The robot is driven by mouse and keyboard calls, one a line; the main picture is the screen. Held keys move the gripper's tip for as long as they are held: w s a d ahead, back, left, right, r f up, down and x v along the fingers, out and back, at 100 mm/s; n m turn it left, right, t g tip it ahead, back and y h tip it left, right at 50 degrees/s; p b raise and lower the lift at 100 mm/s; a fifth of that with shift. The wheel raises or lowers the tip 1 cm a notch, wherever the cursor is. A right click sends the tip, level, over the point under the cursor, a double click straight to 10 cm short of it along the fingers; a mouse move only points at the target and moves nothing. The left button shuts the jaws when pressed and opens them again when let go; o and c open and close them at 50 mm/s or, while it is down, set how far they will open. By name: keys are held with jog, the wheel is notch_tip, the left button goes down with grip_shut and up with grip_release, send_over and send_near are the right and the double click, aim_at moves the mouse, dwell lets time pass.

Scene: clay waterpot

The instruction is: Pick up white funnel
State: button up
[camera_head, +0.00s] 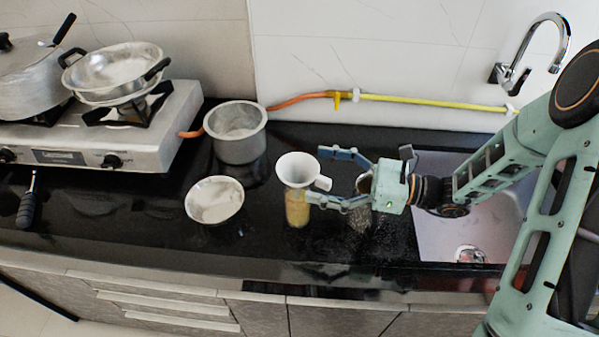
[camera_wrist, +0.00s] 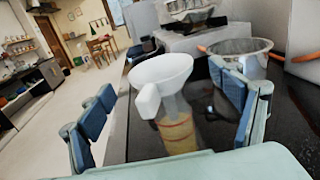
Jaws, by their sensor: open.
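The white funnel (camera_head: 298,169) sits upright in the mouth of a clear container (camera_head: 297,209) with yellowish contents on the black counter. In the wrist view the funnel (camera_wrist: 161,70) is near the middle, its handle (camera_wrist: 148,101) pointing toward me, with the yellowish container (camera_wrist: 178,131) below it. My gripper (camera_head: 325,176) is open and reaches in from the right. Its blue-padded fingers (camera_wrist: 168,100) lie to the left and right of the funnel in the wrist view, with visible gaps. I cannot tell whether either finger touches it in the head view.
A steel pot (camera_head: 236,133) and a shallow bowl (camera_head: 214,201) stand left of the funnel. A gas stove (camera_head: 150,135) with pans is at the far left. A sink (camera_head: 455,232) with a tap (camera_head: 537,50) is at the right. A yellow hose (camera_head: 430,102) runs along the wall.

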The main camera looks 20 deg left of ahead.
aim_at(278, 165)
jog(key=a, duration=0.4)
jog(key=shift+s+a, duration=0.15)
jog(key=shift+s, duration=0.15)
jog(key=shift+c, duration=0.7)
jog(key=c, duration=0.9)
jog(key=shift+r, duration=0.1)
